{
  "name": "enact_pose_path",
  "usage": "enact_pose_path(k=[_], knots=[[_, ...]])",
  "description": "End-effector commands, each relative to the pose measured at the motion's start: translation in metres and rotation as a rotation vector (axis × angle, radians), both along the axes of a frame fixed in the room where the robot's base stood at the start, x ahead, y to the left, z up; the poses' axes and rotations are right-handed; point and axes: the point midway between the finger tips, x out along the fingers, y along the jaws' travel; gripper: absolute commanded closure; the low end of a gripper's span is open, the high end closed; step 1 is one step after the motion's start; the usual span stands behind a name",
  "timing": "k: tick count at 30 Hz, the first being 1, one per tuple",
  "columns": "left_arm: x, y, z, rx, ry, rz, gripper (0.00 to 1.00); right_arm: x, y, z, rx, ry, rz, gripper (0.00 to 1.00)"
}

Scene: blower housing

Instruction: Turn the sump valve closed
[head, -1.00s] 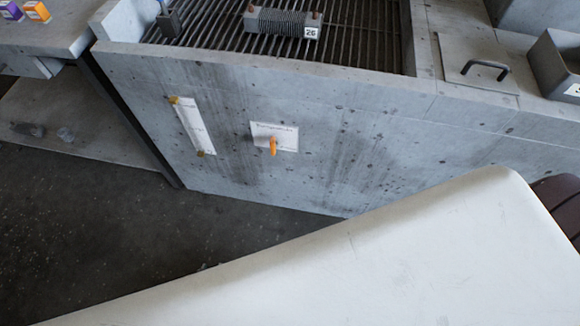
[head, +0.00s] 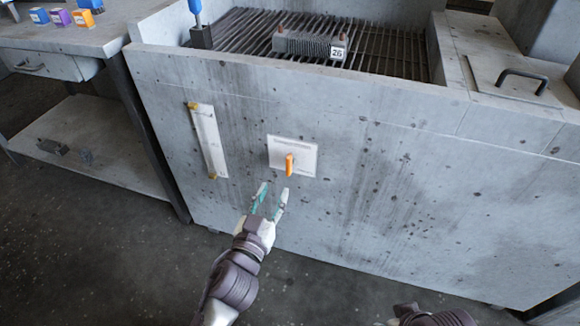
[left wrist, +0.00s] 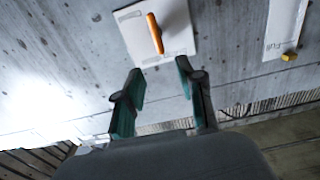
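The sump valve is an orange handle (head: 289,164) on a white plate (head: 306,157) on the front wall of the concrete basin. In the head view the handle stands close to vertical. The left wrist view also shows the orange handle (left wrist: 155,33), slightly slanted on its plate (left wrist: 178,28). My left gripper (head: 271,190) is open and empty, below and a little left of the handle. In the left wrist view its two green-padded fingers (left wrist: 157,80) are spread apart, with the handle beyond their tips. I see no contact. My right gripper's fingers are not in view.
A white strip gauge (head: 208,140) with yellow ends is on the wall left of the valve. A finned block (head: 309,46) tagged 26 sits on the basin grate (head: 395,58). A bench (head: 95,38) with small boxes stands at left. The wall around the valve is clear.

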Motion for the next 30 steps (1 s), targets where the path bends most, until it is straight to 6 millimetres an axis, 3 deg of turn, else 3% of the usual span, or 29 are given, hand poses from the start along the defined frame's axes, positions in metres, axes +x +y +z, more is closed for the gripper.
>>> enact_pose_path(k=[7, 15, 28, 30], knots=[[0.053, -0.018, 0.0, 0.002, -0.003, -0.001, 0.61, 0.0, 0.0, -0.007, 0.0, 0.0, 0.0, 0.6], [0.092, -0.03, -0.001, 0.0, 0.0, -0.001, 0.61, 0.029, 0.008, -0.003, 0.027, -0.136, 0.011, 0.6], [0.102, -0.033, -0.001, 0.0, 0.003, 0.0, 0.61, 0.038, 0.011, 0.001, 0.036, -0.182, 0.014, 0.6], [0.102, -0.033, -0.001, 0.0, 0.002, 0.0, 0.71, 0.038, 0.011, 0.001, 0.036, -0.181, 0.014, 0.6]])
